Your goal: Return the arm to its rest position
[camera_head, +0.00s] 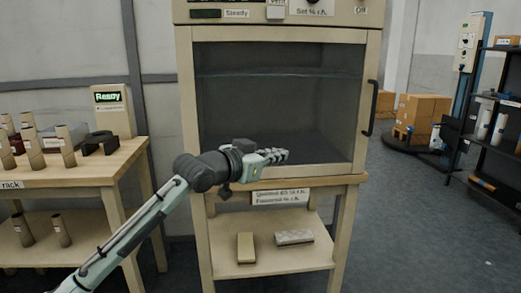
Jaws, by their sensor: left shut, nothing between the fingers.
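My left arm reaches in from the lower left, and its gripper (284,155) points right in front of the cabinet (185,110). The gripper's fingers are together with nothing visible between them. From this view it overlaps the lower part of the cabinet's dark glass door, and I cannot tell whether it touches. The cabinet door (280,90) looks closed, with a dark handle (371,107) on its right side. My right gripper is not in view.
A wooden table (100,172) at left holds several upright rolls (66,146) and a box reading "Ready" (113,108). Under the cabinet, a shelf (270,262) carries a tan block (246,247) and a pale block (294,237). Cartons (423,108) and dark shelving (500,150) stand right; floor between is clear.

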